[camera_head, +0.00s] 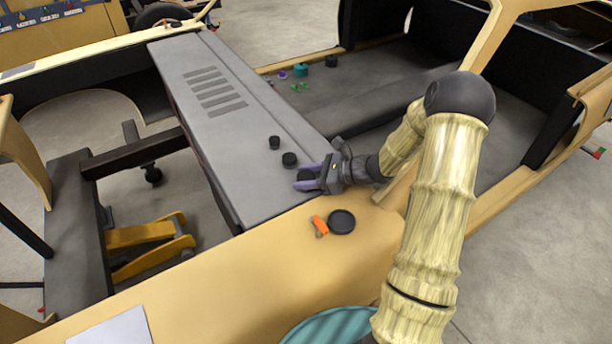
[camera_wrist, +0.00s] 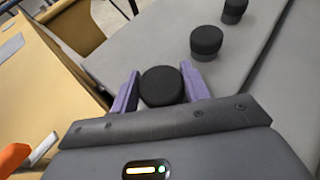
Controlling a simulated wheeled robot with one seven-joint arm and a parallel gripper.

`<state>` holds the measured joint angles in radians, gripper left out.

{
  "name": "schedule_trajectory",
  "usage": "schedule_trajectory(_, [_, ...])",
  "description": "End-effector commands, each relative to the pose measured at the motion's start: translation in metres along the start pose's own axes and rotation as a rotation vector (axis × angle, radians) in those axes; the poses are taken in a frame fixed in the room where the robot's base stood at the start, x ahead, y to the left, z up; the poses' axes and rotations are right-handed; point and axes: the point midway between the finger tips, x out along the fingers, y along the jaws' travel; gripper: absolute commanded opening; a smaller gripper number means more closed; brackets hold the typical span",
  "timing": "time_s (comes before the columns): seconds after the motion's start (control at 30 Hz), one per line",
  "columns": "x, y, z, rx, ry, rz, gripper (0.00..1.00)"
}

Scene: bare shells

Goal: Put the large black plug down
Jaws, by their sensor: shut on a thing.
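My gripper (camera_head: 309,177) has two purple fingers and is over the near end of the grey slatted panel. It is shut on a large black plug (camera_wrist: 161,86), a round black piece that sits between the fingers in the wrist view. In the head view the held plug (camera_head: 305,175) is partly covered by the fingers. I cannot tell whether its underside touches the panel. Two other black plugs stand on the panel beyond it, a nearer one (camera_head: 289,159) and a farther one (camera_head: 274,142). They also show in the wrist view, the nearer (camera_wrist: 206,41) and the farther (camera_wrist: 234,9).
The grey panel (camera_head: 235,135) has free room around the plugs. On the tan body edge lie an orange piece (camera_head: 319,226) and a round black lid-like disc (camera_head: 341,221). Small teal (camera_head: 300,70) and green items lie on the dark floor behind. An open gap lies left of the panel.

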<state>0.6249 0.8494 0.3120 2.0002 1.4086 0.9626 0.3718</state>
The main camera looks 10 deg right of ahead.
Motion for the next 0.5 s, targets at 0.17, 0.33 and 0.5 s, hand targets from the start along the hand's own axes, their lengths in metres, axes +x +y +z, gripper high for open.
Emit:
schedule_trajectory(0.17, [0.0011, -0.0007, -0.0059, 0.001, 0.0, -0.002, 0.24])
schedule_trajectory(0.33, [0.0009, -0.0006, -0.0048, 0.001, 0.0, -0.002, 0.68])
schedule_trajectory(0.5, [0.0012, -0.0004, -0.0046, 0.001, 0.0, -0.001, 0.68])
